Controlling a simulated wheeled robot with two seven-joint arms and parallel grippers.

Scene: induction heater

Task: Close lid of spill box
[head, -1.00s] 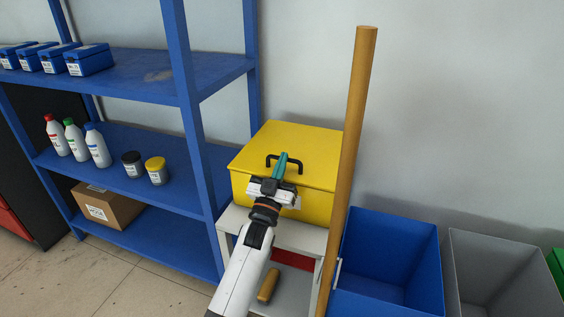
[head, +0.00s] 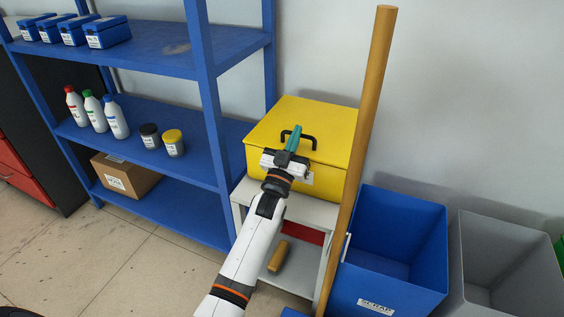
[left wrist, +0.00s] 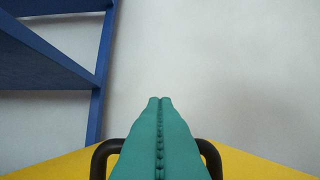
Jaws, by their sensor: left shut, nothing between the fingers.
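The yellow spill box (head: 331,171) stands on a small white stand beside the blue shelf. Its yellow lid (head: 320,112) lies down on the box and looks closed. A black handle (head: 312,138) is on the lid; it also shows in the left wrist view (left wrist: 209,152). My left gripper (head: 294,132) is shut and empty, its teal fingers together over the lid at the handle. In the left wrist view the fingers (left wrist: 160,100) extend past the handle; I cannot tell whether they touch it. My right gripper is not in view.
A tall wooden pole (head: 364,130) stands just right of the box. A blue bin (head: 392,290) and a grey bin (head: 500,250) stand at the right. The blue shelf (head: 205,110) with bottles and boxes is at the left. The white stand (head: 323,213) holds the box.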

